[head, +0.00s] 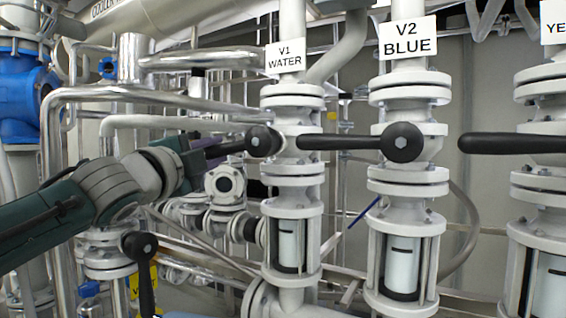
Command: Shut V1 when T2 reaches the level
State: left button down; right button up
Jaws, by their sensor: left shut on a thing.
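The V1 valve (292,160) stands on a white vertical flanged pipe under a sign (285,57) reading "V1 WATER". Its black lever (236,145) runs from the round hub toward the left, about level and crosswise to the pipe. My left gripper (208,150) is shut on the outer part of this lever, and its fingers are partly hidden. Below V1 is a sight glass (290,245) with a pale inside and dark marks. No tank labelled T2 shows, and I cannot read its level. My right gripper is not in view.
The V2 BLUE valve (410,145) stands right of V1, its black lever (340,142) pointing left, level. Another level lever (510,143) is at the right edge. A lower black lever (142,270) hangs down. Silver pipes (150,95) crowd around my left arm.

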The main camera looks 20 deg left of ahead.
pick_arm(q)
jog(key=shift+a+r+m+t, duration=0.1)
jog(key=shift+r+m+t, duration=0.2)
jog(key=shift+r+m, duration=0.85)
jog(key=shift+r, duration=0.1)
jog(key=c, duration=0.7)
grip_release()
jog(key=shift+f, duration=0.25)
jog(key=shift+s+p, duration=0.3)
jog(key=p+v, duration=0.1)
jog(key=v, duration=0.8)
jog(key=shift+s+a+p, duration=0.15)
jog(key=shift+s+p, duration=0.05)
jog(key=shift+p, duration=0.2)
